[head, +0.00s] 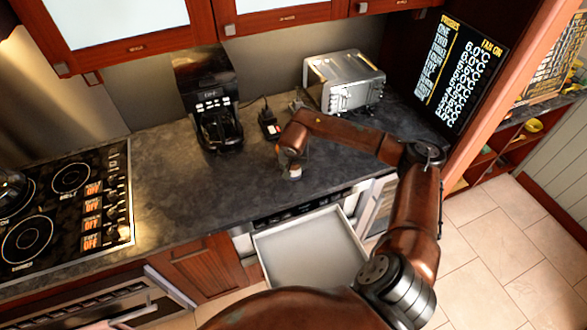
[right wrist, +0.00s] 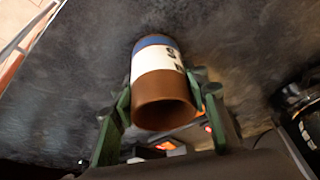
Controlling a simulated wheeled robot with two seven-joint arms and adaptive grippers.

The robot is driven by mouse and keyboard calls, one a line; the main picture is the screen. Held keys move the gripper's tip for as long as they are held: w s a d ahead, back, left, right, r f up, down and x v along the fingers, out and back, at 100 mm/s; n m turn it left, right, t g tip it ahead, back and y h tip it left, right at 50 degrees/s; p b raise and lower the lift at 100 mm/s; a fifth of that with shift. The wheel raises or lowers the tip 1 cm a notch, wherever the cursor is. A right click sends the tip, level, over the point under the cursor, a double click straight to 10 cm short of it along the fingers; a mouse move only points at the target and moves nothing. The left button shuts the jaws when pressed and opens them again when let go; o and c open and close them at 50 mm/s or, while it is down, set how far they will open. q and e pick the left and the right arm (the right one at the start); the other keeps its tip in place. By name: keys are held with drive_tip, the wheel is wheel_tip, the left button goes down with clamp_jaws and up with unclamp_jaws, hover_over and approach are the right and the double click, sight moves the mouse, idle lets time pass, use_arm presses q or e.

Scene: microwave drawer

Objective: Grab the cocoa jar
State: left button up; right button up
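The cocoa jar is a small cylinder with a brown end and a white and blue label; it shows in the right wrist view (right wrist: 162,85). In the head view the cocoa jar (head: 294,172) is a small pale and brown shape at the counter, mostly hidden under my right gripper (head: 292,158). In the right wrist view the green fingers of my right gripper (right wrist: 160,100) lie against both sides of the jar, around its brown end. My right gripper appears shut on it. My left gripper is not in view.
An open, empty drawer (head: 310,250) juts out below the counter (head: 180,190). A black coffee machine (head: 212,105) and a silver toaster oven (head: 345,82) stand behind. A cooktop (head: 65,205) is at the left. A dark panel (head: 460,75) with white text is at the right.

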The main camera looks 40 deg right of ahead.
drive_tip(key=c, duration=0.8)
drive_tip(key=shift+r, duration=0.15)
